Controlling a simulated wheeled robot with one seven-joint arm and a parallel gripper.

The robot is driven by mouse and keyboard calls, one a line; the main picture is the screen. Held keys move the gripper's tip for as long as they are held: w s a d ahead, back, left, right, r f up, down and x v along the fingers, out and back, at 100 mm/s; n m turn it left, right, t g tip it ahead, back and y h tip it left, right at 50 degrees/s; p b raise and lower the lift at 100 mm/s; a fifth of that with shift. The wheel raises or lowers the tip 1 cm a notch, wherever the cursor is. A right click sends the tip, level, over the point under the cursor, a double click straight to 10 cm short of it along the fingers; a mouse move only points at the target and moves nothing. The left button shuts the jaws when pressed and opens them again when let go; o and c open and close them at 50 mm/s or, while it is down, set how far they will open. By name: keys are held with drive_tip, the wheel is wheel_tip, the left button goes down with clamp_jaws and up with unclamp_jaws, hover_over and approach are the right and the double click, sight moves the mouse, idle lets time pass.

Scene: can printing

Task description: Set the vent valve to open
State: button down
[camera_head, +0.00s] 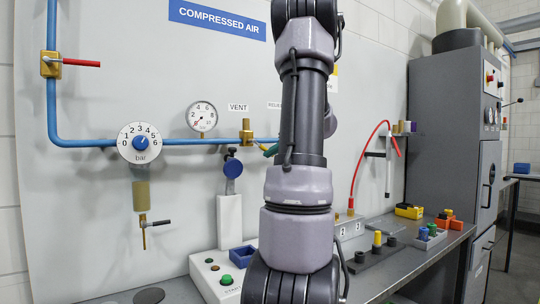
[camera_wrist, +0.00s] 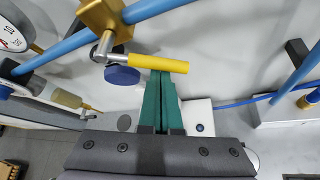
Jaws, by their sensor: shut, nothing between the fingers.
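The vent valve is a brass body (camera_head: 246,132) on the blue pipe under the VENT label (camera_head: 238,107); it also shows at the top of the wrist view (camera_wrist: 101,18). Its yellow lever (camera_wrist: 160,64) points right, angled slightly downward away from the pipe. In the head view only a bit of the lever shows beside my arm. My gripper (camera_wrist: 162,76) has green fingers, shut with nothing between them. Their tips are at the lower side of the lever near its middle; I cannot tell whether they touch. In the head view a fingertip (camera_head: 271,151) shows beside my arm.
A gauge (camera_head: 202,116) and a regulator dial (camera_head: 140,142) sit left of the valve. A red-handled valve (camera_head: 52,64) is at upper left. A blue round part (camera_head: 233,168) is just below the valve. The bench below holds a button box (camera_head: 222,278) and several small parts.

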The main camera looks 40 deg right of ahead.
drive_tip(key=shift+d+r+n+h, duration=0.35)
drive_tip(key=shift+r+n+h, duration=0.5)
drive_tip(key=shift+n, duration=0.05)
drive_tip(key=shift+d+r+n+h, duration=0.3)
drive_tip(key=shift+r+n+h, duration=0.5)
drive_tip(key=shift+n+h, duration=0.1)
